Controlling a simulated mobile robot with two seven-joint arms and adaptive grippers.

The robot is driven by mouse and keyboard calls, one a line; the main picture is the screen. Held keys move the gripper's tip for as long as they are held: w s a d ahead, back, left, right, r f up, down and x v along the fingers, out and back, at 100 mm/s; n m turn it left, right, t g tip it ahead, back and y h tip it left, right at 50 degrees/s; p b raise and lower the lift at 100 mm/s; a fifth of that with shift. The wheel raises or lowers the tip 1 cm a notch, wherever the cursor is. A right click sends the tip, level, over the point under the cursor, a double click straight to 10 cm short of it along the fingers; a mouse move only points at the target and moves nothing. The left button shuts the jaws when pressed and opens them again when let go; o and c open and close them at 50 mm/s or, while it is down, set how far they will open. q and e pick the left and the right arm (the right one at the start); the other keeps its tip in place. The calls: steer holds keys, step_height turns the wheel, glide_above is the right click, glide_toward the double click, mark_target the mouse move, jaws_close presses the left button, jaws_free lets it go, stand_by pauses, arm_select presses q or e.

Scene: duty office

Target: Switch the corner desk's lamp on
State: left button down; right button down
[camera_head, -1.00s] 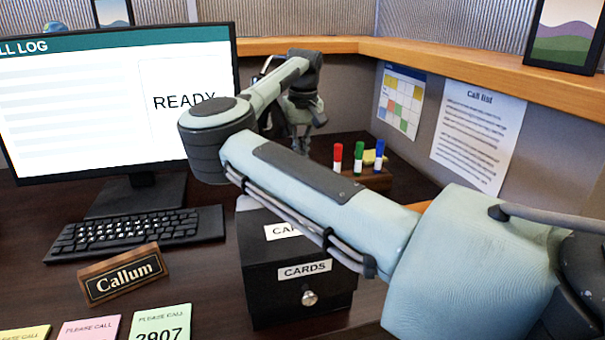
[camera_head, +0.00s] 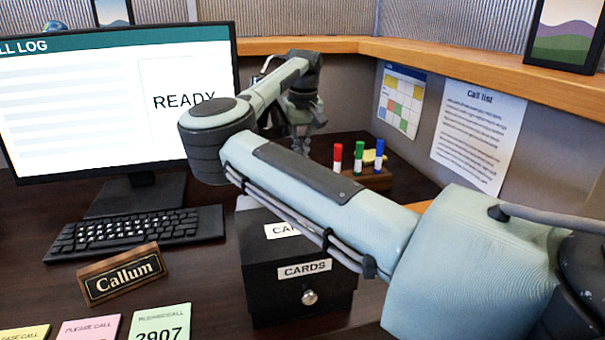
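My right arm comes in from the right and reaches over the desk to the back corner. My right gripper (camera_head: 301,138) is there, small and dark, pointing down near the desk top behind the pen holder. Its fingers are partly hidden by my own arm, and I cannot tell whether they are open or shut. No lamp shows clearly. A thin dark shape beside the monitor's right edge, behind my arm, is too covered to identify. My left gripper is out of view.
A monitor (camera_head: 110,95) reading READY and a keyboard (camera_head: 140,234) stand at left. A Callum nameplate (camera_head: 122,275), paper notes (camera_head: 160,322) and a black card box (camera_head: 300,300) are in front. A pen block (camera_head: 372,180) sits right of the gripper, below a wooden ledge (camera_head: 450,62).

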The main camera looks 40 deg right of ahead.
steer(key=shift+f+b, duration=0.55)
steer(key=shift+f, duration=0.45)
stand_by(0.3)
steer(key=shift+r+p, duration=2.25)
steer(key=shift+r, duration=1.3)
steer(key=shift+f, duration=0.1)
